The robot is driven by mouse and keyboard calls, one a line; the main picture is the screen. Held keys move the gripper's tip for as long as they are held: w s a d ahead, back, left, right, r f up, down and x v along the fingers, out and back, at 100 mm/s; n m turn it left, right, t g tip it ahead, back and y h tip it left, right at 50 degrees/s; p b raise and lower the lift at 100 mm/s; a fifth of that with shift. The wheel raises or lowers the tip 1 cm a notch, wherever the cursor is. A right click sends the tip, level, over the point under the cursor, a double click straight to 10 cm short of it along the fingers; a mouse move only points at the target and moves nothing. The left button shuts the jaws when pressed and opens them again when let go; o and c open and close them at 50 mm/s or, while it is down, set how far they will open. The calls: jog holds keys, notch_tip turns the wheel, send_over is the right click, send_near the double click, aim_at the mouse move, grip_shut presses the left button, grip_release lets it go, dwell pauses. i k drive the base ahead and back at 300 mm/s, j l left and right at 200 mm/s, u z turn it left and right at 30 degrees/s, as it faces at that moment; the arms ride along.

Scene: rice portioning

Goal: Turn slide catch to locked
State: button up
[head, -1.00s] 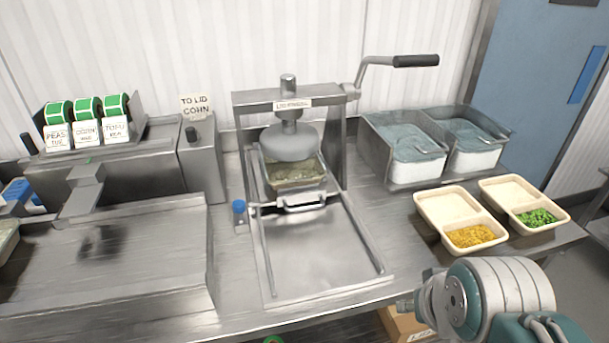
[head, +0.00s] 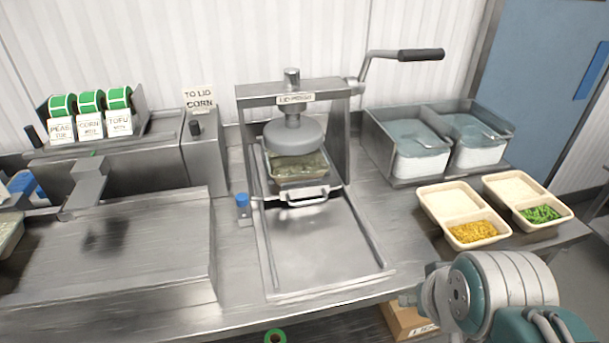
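The lid press (head: 355,93) stands in the middle of the steel bench, with a crank handle at its upper right and a round press head (head: 296,137) over a filled, clear-topped tray (head: 297,167). The tray sits on a sliding carriage with a front pull handle (head: 305,195). The slide catch (head: 242,205), with a blue knob, is at the left side of the slide rails (head: 325,245). Its exact setting is too small to tell. My arm shows at the lower right, apart from the press; my gripper is not visible.
Two tan trays, one with corn (head: 474,232) and one with peas (head: 540,214), sit at the right. Two steel bins (head: 400,180) of white grain stand behind them. A label holder (head: 92,122) and low steel platform (head: 120,250) are at the left.

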aim_at(242, 199)
jog(key=i+j+u, duration=0.15)
jog(key=u, duration=0.3)
jog(key=i+j+u, duration=0.2)
jog(key=u, duration=0.25)
